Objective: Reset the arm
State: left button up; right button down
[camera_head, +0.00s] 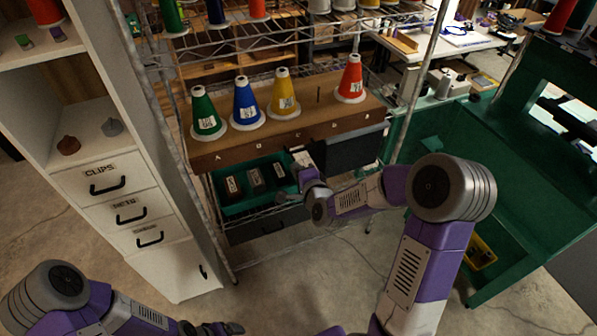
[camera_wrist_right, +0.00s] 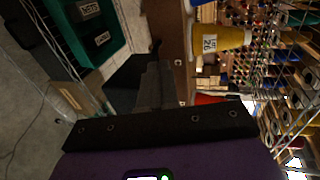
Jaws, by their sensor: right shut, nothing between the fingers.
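My right arm reaches across the middle of the head view to the front of the wire rack. My right gripper (camera_head: 303,160) is just below the front edge of the brown board (camera_head: 230,152). Its fingers are shut and empty, and they also show in the right wrist view (camera_wrist_right: 155,85). My left gripper (camera_head: 215,328) is low at the bottom edge, over the floor. It is dark and partly cut off, so its jaws cannot be read.
Green (camera_head: 205,113), blue (camera_head: 246,102), yellow (camera_head: 283,95) and red (camera_head: 351,80) thread cones stand on the board beside a bare peg. A green bin (camera_head: 238,208) sits below. A white drawer cabinet (camera_head: 130,215) is left; a green bench (camera_head: 530,200) is right.

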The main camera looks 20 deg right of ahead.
jog(key=shift+s, duration=0.2)
jog(key=s+a+f+n+g+y, duration=0.1)
jog(key=s+a+f+n+g, duration=0.25)
jog(key=f, duration=0.45)
jog(key=s+a+f+n+g+y, duration=0.25)
jog(key=s+a+f, duration=0.2)
jog(key=f, duration=0.45)
jog(key=s+a+f+n+g, duration=0.3)
jog(key=s+f, duration=0.3)
jog(key=s, duration=0.3)
jog(key=s+a+f+n+g, duration=0.4)
jog(key=s+f+n+g, duration=0.1)
jog(key=s, duration=0.4)
jog(key=shift+s+f+n+y, duration=0.25)
jog(key=shift+f+n+y, duration=0.2)
jog(key=shift+f+n, duration=0.25)
